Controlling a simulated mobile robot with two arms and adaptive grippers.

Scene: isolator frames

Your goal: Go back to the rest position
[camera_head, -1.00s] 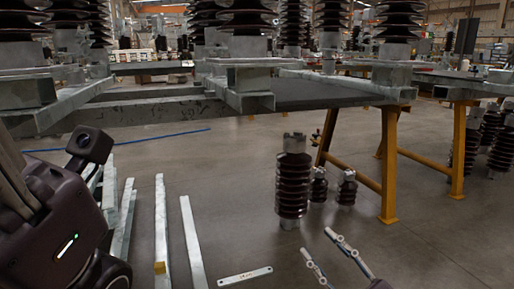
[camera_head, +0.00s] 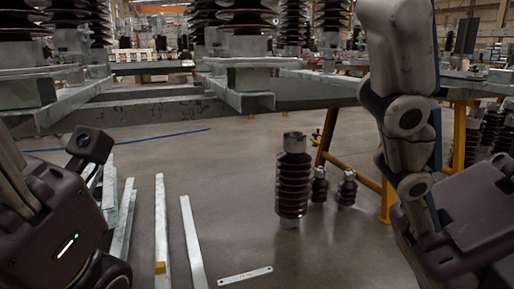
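My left arm comes in at the lower left, with its dark wrist housing and small camera showing. The fingers of the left gripper are out of the picture. My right arm now stands folded upright along the right side, with its dark wrist housing at the lower right. The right gripper's fingers are also out of the picture. Nothing held shows in this view.
A brown ribbed insulator (camera_head: 292,182) stands on the floor, with two smaller insulators (camera_head: 346,188) (camera_head: 319,186) beside it. Metal bars (camera_head: 193,243) and a short perforated strip (camera_head: 245,276) lie on the floor. Steel frames (camera_head: 250,101) bearing insulators rest on yellow trestles (camera_head: 326,137) behind.

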